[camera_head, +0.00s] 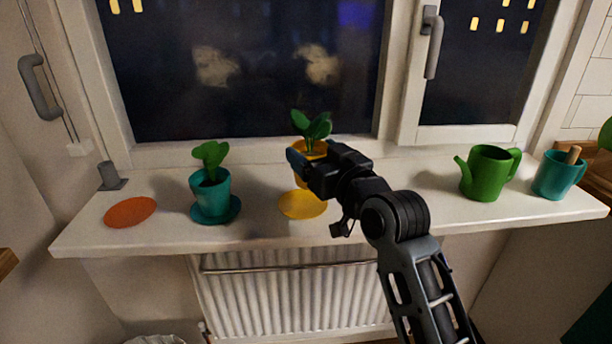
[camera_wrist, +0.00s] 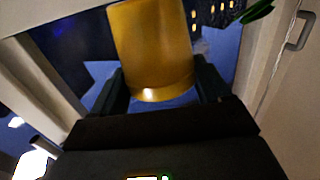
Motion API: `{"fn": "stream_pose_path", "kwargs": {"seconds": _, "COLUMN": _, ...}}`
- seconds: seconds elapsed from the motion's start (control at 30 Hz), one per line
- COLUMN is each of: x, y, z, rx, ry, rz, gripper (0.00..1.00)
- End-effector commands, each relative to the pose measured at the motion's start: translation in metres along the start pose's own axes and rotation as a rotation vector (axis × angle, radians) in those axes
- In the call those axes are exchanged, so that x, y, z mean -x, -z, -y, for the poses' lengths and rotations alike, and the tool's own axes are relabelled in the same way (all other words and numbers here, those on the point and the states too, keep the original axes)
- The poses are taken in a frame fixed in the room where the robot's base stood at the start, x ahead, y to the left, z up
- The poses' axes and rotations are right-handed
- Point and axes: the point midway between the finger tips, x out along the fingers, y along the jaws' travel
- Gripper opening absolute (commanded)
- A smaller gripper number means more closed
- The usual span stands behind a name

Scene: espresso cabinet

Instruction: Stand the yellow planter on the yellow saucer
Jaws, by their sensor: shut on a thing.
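The yellow planter (camera_head: 315,150) holds a green leafy plant. My gripper (camera_head: 300,165) is shut on it, and in the head view the arm covers part of it. In the wrist view the planter (camera_wrist: 153,50) sits between the two dark fingers (camera_wrist: 158,88). The yellow saucer (camera_head: 303,205) lies flat and empty on the windowsill, below and in front of the planter in the head view. The planter looks upright. Whether its base touches the sill is hard to tell.
On the windowsill (camera_head: 400,180), a teal planter stands on a teal saucer (camera_head: 228,216) to the left. An orange saucer (camera_head: 130,212) lies farther left, near a grey holder (camera_head: 110,177). A green watering can (camera_head: 487,173) and a teal mug (camera_head: 556,176) stand right. The window is behind.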

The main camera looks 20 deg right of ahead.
Motion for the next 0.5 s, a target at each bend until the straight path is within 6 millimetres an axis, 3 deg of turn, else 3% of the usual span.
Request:
{"fn": "stream_pose_path", "kwargs": {"seconds": 0.23, "x": -0.007, "y": -0.012, "z": 0.014, "rx": 0.0, "ry": -0.001, "rz": -0.003, "gripper": 0.24}}
{"fn": "stream_pose_path", "kwargs": {"seconds": 0.5, "x": -0.007, "y": -0.046, "z": 0.014, "rx": 0.0, "ry": -0.002, "rz": -0.002, "gripper": 0.24}}
